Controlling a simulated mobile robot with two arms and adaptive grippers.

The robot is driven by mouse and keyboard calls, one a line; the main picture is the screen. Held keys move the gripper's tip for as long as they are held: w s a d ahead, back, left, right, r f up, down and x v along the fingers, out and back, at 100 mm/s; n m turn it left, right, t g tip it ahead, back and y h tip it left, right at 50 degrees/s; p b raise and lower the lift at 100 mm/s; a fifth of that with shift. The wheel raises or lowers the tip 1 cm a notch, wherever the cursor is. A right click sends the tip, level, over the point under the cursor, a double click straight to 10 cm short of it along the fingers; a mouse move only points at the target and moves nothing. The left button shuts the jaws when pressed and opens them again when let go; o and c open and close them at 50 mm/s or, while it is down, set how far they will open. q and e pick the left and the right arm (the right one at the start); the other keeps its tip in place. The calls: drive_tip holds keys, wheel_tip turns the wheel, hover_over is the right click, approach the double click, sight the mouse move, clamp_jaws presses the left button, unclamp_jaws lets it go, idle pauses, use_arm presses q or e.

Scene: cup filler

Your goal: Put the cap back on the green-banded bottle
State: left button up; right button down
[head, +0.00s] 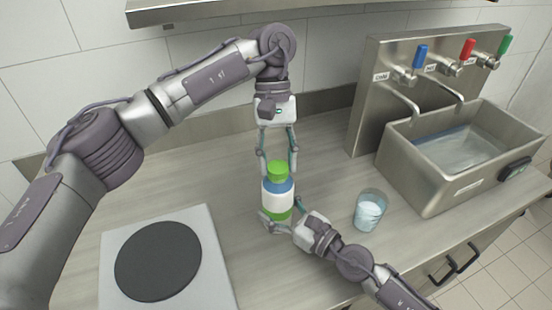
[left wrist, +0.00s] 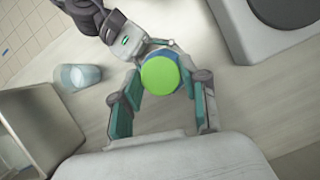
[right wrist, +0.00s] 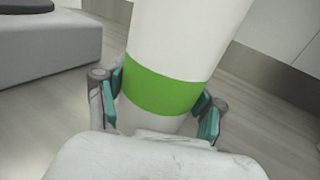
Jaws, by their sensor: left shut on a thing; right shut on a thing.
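The green-banded bottle (head: 278,200) stands upright on the counter, white with a blue shoulder and a green band low down. Its white body and green band also show in the right wrist view (right wrist: 163,90). My right gripper (head: 275,222) is shut around its lower part at the band. The green cap (head: 278,169) is at the bottle's top, directly above the blue shoulder. My left gripper (head: 278,160) points down from above and is shut on the cap, which shows round in the left wrist view (left wrist: 160,77). Whether the cap is seated on the neck, I cannot tell.
A glass of water (head: 369,210) stands right of the bottle, near my right arm. A metal sink (head: 433,172) with several coloured taps is at the right. A hot plate (head: 212,262) with a black disc is at the front left. The counter behind the bottle is clear.

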use_arm(q)
drive_tip(key=m+y, duration=0.1)
drive_tip(key=m, duration=0.3)
drive_tip(key=shift+d+y, duration=0.2)
drive_tip(key=shift+y, duration=0.2)
drive_tip(key=m+y, duration=0.1)
drive_tip(key=m, duration=0.2)
drive_tip(key=m+t, duration=0.1)
drive_tip(key=m, duration=0.2)
drive_tip(key=shift+y, duration=0.4)
drive_tip(key=o, duration=0.7)
drive_tip(key=shift+c, duration=0.2)
drive_tip(key=shift+s+r, duration=0.1)
drive_tip(key=shift+r, duration=2.15)
drive_tip(key=shift+c, duration=0.5)
